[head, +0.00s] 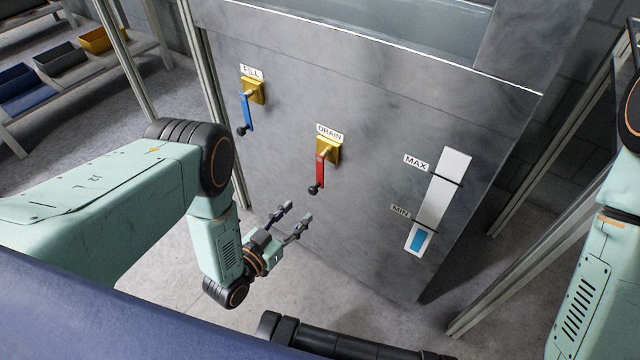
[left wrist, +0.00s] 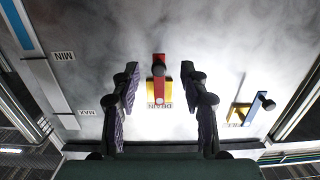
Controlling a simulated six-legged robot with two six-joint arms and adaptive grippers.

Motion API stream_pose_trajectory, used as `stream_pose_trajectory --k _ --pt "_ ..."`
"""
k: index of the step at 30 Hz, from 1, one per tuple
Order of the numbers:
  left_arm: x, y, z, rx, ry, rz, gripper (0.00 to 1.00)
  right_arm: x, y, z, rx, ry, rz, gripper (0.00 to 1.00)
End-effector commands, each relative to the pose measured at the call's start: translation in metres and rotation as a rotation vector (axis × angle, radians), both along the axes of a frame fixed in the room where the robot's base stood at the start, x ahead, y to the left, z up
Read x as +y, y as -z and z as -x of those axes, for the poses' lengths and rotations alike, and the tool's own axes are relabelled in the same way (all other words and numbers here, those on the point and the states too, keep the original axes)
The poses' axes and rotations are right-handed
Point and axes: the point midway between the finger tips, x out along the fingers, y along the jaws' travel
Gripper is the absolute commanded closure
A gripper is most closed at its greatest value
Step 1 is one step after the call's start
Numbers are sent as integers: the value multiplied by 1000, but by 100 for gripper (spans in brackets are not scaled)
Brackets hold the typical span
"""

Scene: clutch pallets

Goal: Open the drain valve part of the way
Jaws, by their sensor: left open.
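The drain valve has a red handle (head: 320,171) on a yellow mount (head: 333,150), under a DRAIN label (head: 329,132) on the grey tank wall. The handle hangs about straight down, with a black knob at its lower end. My left gripper (head: 295,214) is open and empty, below and a little left of the knob in the head view, apart from it. In the upside-down left wrist view, the red handle (left wrist: 158,92) shows between my two spread fingers, beyond their tips. My right gripper is out of view; only part of my right arm shows.
A FILL valve with a blue handle (head: 247,112) hangs down at upper left. A level gauge (head: 443,190) at right has MAX and MIN marks; its blue level (head: 418,240) is below MIN. Frame posts flank the tank. A rack with bins (head: 61,58) stands far left.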

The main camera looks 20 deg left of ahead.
Motion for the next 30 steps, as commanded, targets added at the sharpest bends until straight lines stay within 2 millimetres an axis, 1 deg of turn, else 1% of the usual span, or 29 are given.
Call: stream_pose_trajectory --k 1,3,7,11,18,21,25,30 --pt "0 -6 0 -29 3 7 55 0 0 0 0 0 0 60" --pt "0 -13 2 -56 5 15 55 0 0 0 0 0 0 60" --pt "-2 -16 -1 -76 4 19 55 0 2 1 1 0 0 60" --pt "-8 -15 -16 -77 6 18 55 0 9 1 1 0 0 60" --pt "-20 -15 -51 -75 6 18 55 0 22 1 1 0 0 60" --pt "-24 -14 -61 -73 6 18 55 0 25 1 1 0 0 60" --pt "-26 -15 -69 -71 6 17 55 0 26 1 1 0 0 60" --pt "-27 -16 -72 -71 7 18 55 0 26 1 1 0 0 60"
